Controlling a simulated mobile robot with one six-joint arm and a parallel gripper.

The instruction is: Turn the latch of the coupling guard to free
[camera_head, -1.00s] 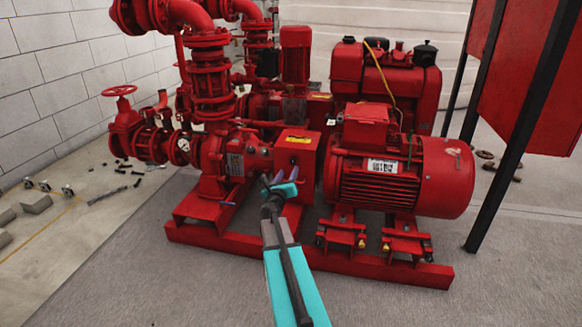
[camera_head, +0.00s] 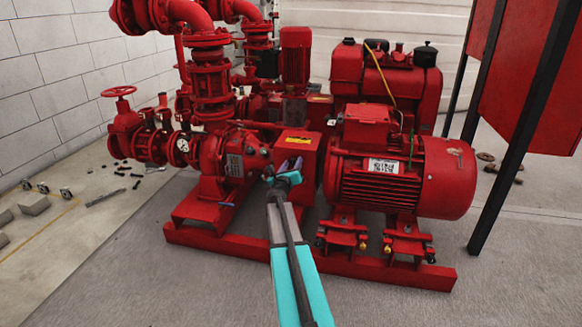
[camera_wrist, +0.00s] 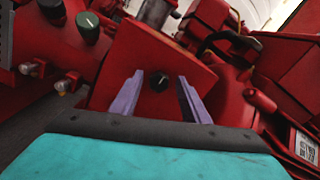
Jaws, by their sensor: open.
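The coupling guard (camera_head: 312,148) is a red box with a yellow label on top, between the pump and the motor. In the wrist view its red face (camera_wrist: 135,55) fills the middle and carries a small round black latch knob (camera_wrist: 159,82) with a light mark. My gripper (camera_head: 290,163) is in front of the guard in the head view and hides part of its face. In the wrist view the two purple fingers of my gripper (camera_wrist: 160,77) are open, one on each side of the knob in the picture, apart from it. I cannot tell the depth gap.
The red motor (camera_head: 400,180) stands right of the guard, and the red pump (camera_head: 225,165) stands left. A red base rail (camera_head: 375,265) runs low in front. In the wrist view, a green knob (camera_wrist: 88,27) and a dark knob sit upper left. The floor in front is clear.

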